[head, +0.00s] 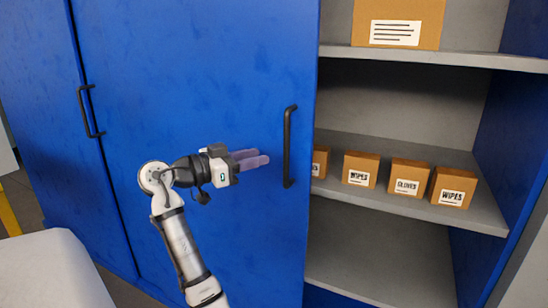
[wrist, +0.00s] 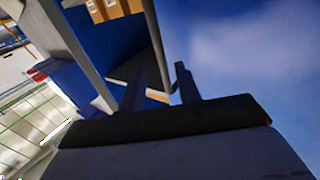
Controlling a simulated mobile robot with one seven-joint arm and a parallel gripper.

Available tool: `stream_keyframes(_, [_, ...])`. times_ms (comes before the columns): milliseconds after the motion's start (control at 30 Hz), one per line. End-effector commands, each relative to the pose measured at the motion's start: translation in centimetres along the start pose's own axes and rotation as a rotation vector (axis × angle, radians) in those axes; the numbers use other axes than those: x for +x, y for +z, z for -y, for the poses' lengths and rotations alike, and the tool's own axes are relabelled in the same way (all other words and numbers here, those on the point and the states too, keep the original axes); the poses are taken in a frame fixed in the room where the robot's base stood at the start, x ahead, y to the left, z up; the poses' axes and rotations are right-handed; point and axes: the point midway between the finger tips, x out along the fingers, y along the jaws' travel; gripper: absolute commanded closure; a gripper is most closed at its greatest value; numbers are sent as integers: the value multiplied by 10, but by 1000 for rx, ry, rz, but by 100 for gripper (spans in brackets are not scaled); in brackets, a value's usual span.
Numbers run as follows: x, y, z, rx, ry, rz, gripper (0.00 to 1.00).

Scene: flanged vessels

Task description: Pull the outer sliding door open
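The outer sliding door (head: 215,80) is a blue panel in front, with a black vertical bar handle (head: 289,146) near its right edge. In the wrist view the blue door face (wrist: 245,50) fills the right side. My gripper (head: 267,158) is in front of the door, to the left of the handle and apart from it in the head view. Its fingers point right, towards the handle. In the wrist view my gripper (wrist: 160,85) shows two dark fingers with a gap between them, open and empty.
To the right of the door the cabinet is open, with grey shelves (head: 400,150) holding several brown boxes (head: 408,177). Another blue door (head: 40,90) with a black handle (head: 89,111) stands at the left. A pale rounded surface (head: 50,270) fills the lower left.

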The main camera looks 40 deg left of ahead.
Motion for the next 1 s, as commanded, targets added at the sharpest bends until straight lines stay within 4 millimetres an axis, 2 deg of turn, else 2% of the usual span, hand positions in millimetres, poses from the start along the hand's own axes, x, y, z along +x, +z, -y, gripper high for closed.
stream_keyframes(100, [-23, 1, 0, 1, -2, 0, 67])
stream_keyframes(300, [-43, 0, 0, 1, 0, 0, 67])
stream_keyframes(1000, [-45, 0, 0, -1, -6, -2, 67])
